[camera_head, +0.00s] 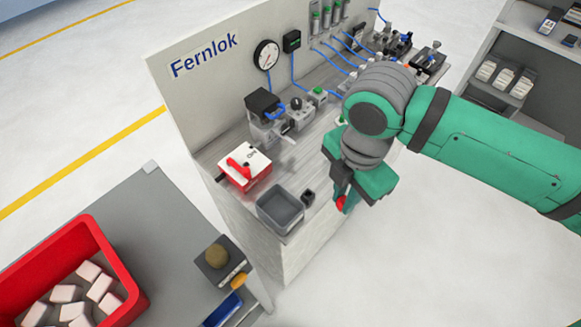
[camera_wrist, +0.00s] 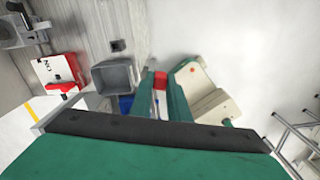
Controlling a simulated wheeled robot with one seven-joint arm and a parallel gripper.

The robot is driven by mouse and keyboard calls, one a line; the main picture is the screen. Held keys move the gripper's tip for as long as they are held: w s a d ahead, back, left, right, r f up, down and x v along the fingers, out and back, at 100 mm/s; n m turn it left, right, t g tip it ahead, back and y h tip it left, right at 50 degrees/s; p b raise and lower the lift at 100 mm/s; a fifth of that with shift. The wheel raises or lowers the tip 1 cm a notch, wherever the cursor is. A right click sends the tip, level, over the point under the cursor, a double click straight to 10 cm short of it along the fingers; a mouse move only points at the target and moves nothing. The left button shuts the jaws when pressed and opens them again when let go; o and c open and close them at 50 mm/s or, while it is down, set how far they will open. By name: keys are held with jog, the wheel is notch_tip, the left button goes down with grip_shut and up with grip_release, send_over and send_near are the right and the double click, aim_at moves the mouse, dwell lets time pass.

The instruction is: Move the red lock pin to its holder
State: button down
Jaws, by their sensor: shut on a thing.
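The red lock pin (camera_head: 341,203) is between the fingertips of my gripper (camera_head: 346,200), and the wrist view shows the red pin (camera_wrist: 160,80) too. My gripper is shut on it and hangs beyond the bench's right front edge. A small dark block (camera_head: 308,197), which looks like the holder, sits on the bench top to the left of my gripper. This block also shows in the wrist view (camera_wrist: 117,45). The fingers hide part of the pin, and its tip is too small to make out.
A grey open bin (camera_head: 281,209) stands at the bench's front corner, beside the dark block. A red and white switch box (camera_head: 244,167) with a red handle is behind it. Valves and blue hoses (camera_head: 335,55) line the back. A grey table (camera_head: 170,245) holds a red crate (camera_head: 105,245).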

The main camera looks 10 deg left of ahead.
jog(key=shift+w+a+f+n, duration=0.5)
jog(key=shift+w+a+f, duration=0.7)
jog(key=shift+w+f, duration=0.7)
jog(key=shift+w+a+f+n, duration=0.5)
jog(key=shift+w+a+f, duration=0.9)
jog(key=shift+f, duration=0.95)
jog(key=shift+w+a+f+n, duration=0.5)
jog(key=shift+w+a+f, duration=0.5)
jog(key=shift+w+f, duration=1)
jog(key=shift+s+f, duration=0.15)
jog(key=shift+f, duration=1.05)
jog(key=c, duration=1.6)
grip_release()
jog(key=shift+r, duration=4.55)
